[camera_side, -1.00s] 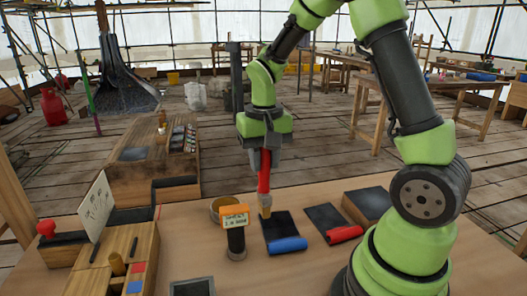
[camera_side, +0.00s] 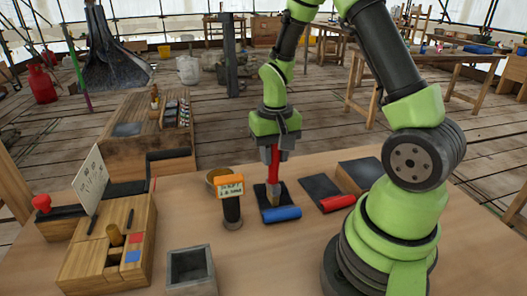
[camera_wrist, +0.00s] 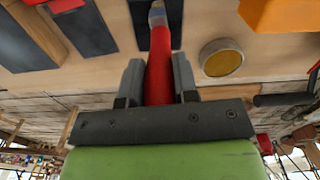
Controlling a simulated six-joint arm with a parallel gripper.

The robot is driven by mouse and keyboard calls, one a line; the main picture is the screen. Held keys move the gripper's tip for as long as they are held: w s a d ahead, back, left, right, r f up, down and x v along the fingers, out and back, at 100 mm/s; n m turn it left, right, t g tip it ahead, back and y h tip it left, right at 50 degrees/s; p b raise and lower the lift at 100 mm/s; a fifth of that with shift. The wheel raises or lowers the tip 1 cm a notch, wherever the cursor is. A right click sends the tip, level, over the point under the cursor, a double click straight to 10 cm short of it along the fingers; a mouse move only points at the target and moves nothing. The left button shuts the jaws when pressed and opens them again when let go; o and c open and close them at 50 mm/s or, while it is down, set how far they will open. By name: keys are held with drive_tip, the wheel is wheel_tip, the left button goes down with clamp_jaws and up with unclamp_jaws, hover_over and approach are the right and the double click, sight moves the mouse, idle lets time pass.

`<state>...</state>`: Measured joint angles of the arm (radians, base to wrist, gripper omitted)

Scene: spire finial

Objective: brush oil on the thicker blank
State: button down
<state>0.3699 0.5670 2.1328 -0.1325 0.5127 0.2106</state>
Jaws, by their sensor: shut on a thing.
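My gripper (camera_side: 276,150) is shut on the red handle of a brush (camera_side: 273,172), which points down. The brush's pale bristle end is over a dark flat piece (camera_side: 262,196) with a blue cylinder (camera_side: 282,213) along its front edge. I cannot tell whether the bristles touch it. A similar dark piece (camera_side: 319,186) with a red cylinder (camera_side: 338,202) lies to the right. Which piece is thicker cannot be told. In the wrist view my gripper (camera_wrist: 158,72) holds the brush (camera_wrist: 159,60). A round tin with yellowish contents (camera_wrist: 222,58) is beside it.
A dark upright device with an orange display (camera_side: 230,187) stands left of the brush. A wooden block with a dark top (camera_side: 358,174) is at the right. An open grey box (camera_side: 190,270) and a wooden stand (camera_side: 108,248) are at the front left. The front middle of the table is clear.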

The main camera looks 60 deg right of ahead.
wheel_tip(320, 180, up, 8)
drive_tip(key=w+a, duration=0.2)
drive_tip(key=shift+w+a, duration=0.2)
drive_tip(key=shift+w, duration=0.05)
idle(0.7)
drive_tip(key=shift+f, duration=0.15)
idle(0.7)
drive_tip(key=shift+s+d+f, duration=0.45)
drive_tip(key=shift+s+f, duration=0.05)
drive_tip(key=shift+f, duration=0.8)
drive_tip(key=shift+s+d+f, duration=0.45)
drive_tip(key=shift+d+f, duration=0.05)
drive_tip(key=shift+f, duration=0.75)
drive_tip(key=shift+s+d+f, duration=0.45)
drive_tip(key=shift+s+f, duration=0.05)
drive_tip(key=shift+f, duration=0.8)
wheel_tip(320, 180, up, 8)
drive_tip(key=w+a, duration=0.2)
drive_tip(key=w, duration=0.1)
drive_tip(key=shift+a, duration=0.4)
